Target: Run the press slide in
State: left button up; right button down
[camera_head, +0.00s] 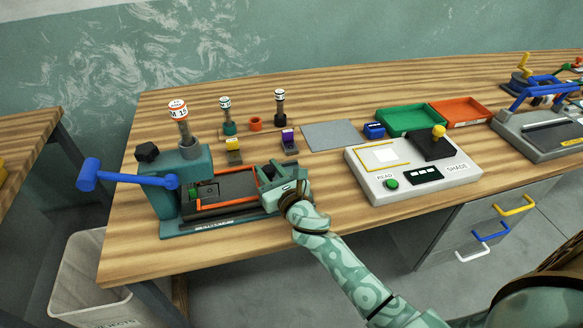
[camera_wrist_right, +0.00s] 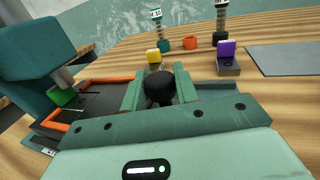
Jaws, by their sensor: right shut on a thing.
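The press has a teal body (camera_head: 168,200) with a blue lever (camera_head: 125,175) pointing left, and stands at the left of the table. Its dark slide (camera_head: 230,185) lies flat between orange-edged rails and extends right from under the press head. My right gripper (camera_head: 274,177) is at the slide's right end. In the right wrist view, the gripper (camera_wrist_right: 160,92) is shut on a round black knob (camera_wrist_right: 158,82). The gripper hides the slide's right end. My left gripper is not in view.
Behind the press are a yellow block (camera_head: 233,145), a purple block (camera_head: 289,136), an orange ring (camera_head: 255,124) and upright labelled tools (camera_head: 279,95). A grey mat (camera_head: 329,135) lies beyond. A white reader box (camera_head: 407,183) stands right, with bare table between it and my gripper.

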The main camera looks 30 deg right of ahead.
jog(key=shift+a, duration=0.25)
jog(key=c, duration=1.3)
grip_release()
jog(key=shift+o, duration=1.1)
jog(key=shift+w+a, duration=0.1)
jog(key=shift+a, duration=0.05)
